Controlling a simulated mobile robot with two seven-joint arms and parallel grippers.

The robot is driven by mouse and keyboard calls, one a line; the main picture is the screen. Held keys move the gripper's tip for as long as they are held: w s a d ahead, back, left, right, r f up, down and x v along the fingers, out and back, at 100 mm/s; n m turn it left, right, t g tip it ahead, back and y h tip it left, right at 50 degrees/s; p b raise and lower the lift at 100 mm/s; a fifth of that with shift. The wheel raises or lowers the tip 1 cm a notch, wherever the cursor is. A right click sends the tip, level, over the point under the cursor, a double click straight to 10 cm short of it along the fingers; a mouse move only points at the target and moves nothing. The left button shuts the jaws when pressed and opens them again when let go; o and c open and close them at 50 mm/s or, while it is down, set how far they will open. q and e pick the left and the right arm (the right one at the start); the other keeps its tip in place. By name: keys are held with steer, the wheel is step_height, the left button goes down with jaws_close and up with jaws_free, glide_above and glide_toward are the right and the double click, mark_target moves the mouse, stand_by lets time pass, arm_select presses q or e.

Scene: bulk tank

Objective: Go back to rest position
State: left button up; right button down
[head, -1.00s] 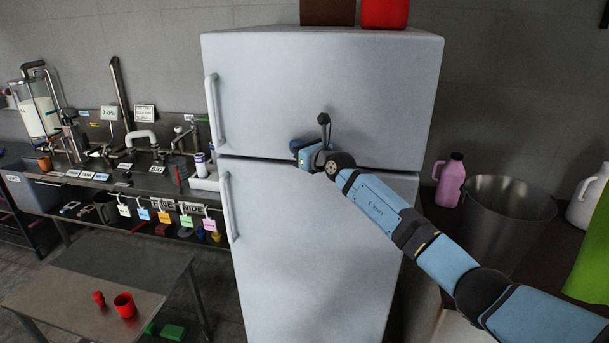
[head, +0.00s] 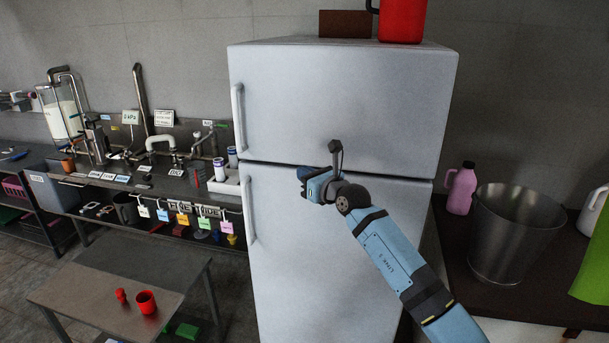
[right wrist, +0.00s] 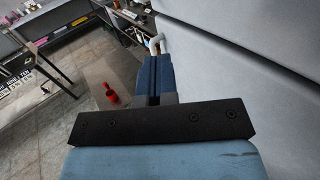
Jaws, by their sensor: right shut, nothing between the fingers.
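My right gripper (head: 306,184) is in front of the white fridge (head: 330,270), in the head view just below the seam between its two doors. Its arm comes in from the lower right. In the right wrist view the gripper's blue fingers (right wrist: 155,75) are together with nothing between them. The fridge's pale doors fill the right side of that view. I cannot tell whether the gripper touches the fridge. Both fridge doors are shut. My left gripper is not in view.
A low table (head: 95,297) with a red cup (head: 146,302) stands at lower left. A steel counter with a milk tank (head: 62,115) is behind it. At right, a dark counter holds a metal bucket (head: 510,235) and a pink jug (head: 461,188). A red container (head: 402,20) stands on the fridge.

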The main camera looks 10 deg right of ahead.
steer(key=s+f+n+g+h+p, duration=0.1)
steer(key=s+f+n+p, duration=0.1)
steer(key=s+f+n, duration=0.8)
steer(key=s+d+f+n+g+h+p, duration=0.1)
steer(key=s+f+n, duration=0.9)
steer(key=s, duration=1.2)
steer(key=s+f+n+g+h+p, duration=0.2)
steer(key=s+f+n+g+p, duration=0.1)
steer(key=s+f+n, duration=0.7)
steer(key=s+n+p, duration=0.1)
steer(key=s+n, duration=0.2)
steer(key=s, duration=0.3)
steer(key=shift+d+n+h+p, duration=0.3)
steer(key=shift+d+n, duration=0.1)
